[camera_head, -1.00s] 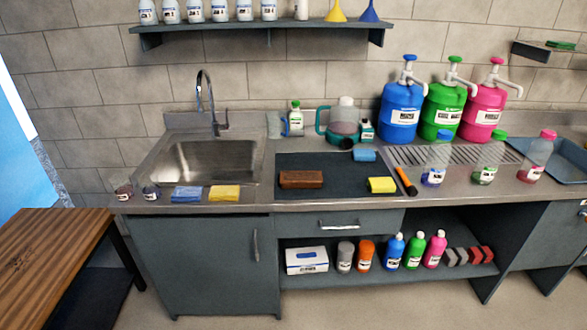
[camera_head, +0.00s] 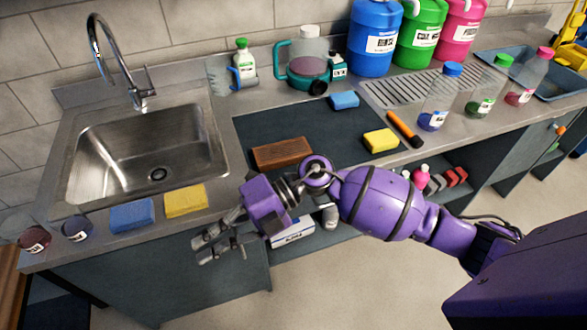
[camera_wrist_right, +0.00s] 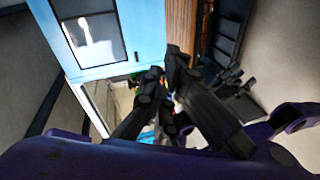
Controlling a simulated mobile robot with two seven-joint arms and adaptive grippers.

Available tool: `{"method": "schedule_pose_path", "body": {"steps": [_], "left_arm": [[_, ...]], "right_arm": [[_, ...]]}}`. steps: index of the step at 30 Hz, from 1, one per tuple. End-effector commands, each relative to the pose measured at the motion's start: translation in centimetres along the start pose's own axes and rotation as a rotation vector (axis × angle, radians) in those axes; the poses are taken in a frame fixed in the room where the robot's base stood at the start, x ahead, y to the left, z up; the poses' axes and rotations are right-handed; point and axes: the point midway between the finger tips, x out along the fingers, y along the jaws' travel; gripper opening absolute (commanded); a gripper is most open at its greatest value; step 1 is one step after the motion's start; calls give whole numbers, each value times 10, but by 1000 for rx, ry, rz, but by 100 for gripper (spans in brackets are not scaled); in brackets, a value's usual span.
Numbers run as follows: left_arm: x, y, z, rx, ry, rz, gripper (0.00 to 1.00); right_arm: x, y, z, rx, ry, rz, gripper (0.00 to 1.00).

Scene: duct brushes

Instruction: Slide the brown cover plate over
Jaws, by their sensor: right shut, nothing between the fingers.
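A reddish-brown rectangular block (camera_head: 282,153) lies flat on the dark mat (camera_head: 330,130) on the counter, right of the sink, in the head view. It is the only brown piece on the counter; I cannot tell for sure that it is the cover plate. My right gripper (camera_head: 203,246) is shut and empty, in front of the counter's front edge, left of and nearer than the block, not touching it. Its dark fingers also show in the right wrist view (camera_wrist_right: 163,72), where the block cannot be made out. My left gripper is not in view.
A blue sponge (camera_head: 132,215) and a yellow sponge (camera_head: 185,200) lie in front of the sink (camera_head: 150,150). On the mat's right are another yellow sponge (camera_head: 381,141) and an orange-handled tool (camera_head: 404,129). Jugs and bottles stand behind. The mat's middle is bare.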

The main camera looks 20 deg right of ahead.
Motion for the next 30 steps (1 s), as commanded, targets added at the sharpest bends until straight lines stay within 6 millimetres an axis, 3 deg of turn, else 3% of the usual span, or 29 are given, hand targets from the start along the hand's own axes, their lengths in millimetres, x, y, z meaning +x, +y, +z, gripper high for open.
{"method": "schedule_pose_path", "body": {"steps": [3,6,9,12,15,20,30], "left_arm": [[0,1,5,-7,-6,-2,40],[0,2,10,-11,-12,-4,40],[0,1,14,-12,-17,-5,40],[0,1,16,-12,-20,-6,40],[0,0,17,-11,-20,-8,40],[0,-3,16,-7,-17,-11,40],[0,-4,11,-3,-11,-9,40]], "right_arm": [[-46,-33,28,-132,23,-440,0],[-107,-45,59,-178,-34,-764,0],[-169,-39,86,-184,-127,-1014,0],[-216,-26,102,-174,-216,-1177,0],[-243,-17,108,-162,-272,-1263,0],[-250,-22,113,-155,-294,-1296,0],[-232,-86,132,-155,-289,-1292,0]]}}
